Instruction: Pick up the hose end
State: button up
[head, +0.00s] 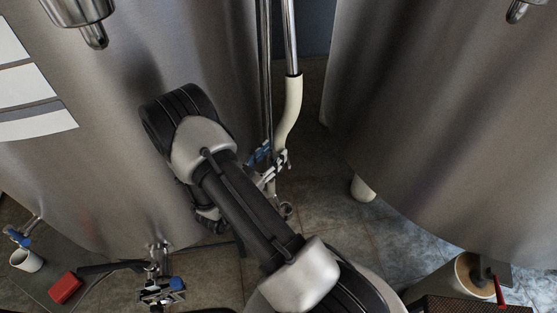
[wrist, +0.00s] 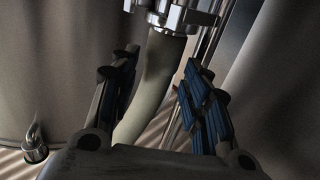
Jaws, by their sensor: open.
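A cream hose (head: 291,103) hangs from a metal pipe between two steel tanks in the head view. In the wrist view the hose (wrist: 155,80) runs up between my fingers to a shiny metal coupling (wrist: 183,14) at the top edge. My gripper (head: 268,165) is at the lower part of the hose, partly hidden behind my arm. In the wrist view my gripper (wrist: 160,78) is open, with one blue-padded finger on each side of the hose. Gaps show between the pads and the hose. The coupling lies just beyond the fingertips.
Steel tanks stand left (head: 215,60) and right (head: 430,110), with a narrow tiled gap between them. A valve with a blue part (head: 165,288) is at lower left, near a red block (head: 66,287) and a white cup (head: 27,261). A brown-topped container (head: 468,275) stands at lower right.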

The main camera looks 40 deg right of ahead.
aim_at(275, 154)
jog(key=d, duration=0.3)
jog(key=shift+w+f+b, duration=0.35)
jog(key=shift+f+b, duration=0.05)
jog(key=shift+w+d+r, duration=0.1)
jog(key=shift+d, duration=0.3)
jog(key=shift+c, duration=0.6)
grip_shut()
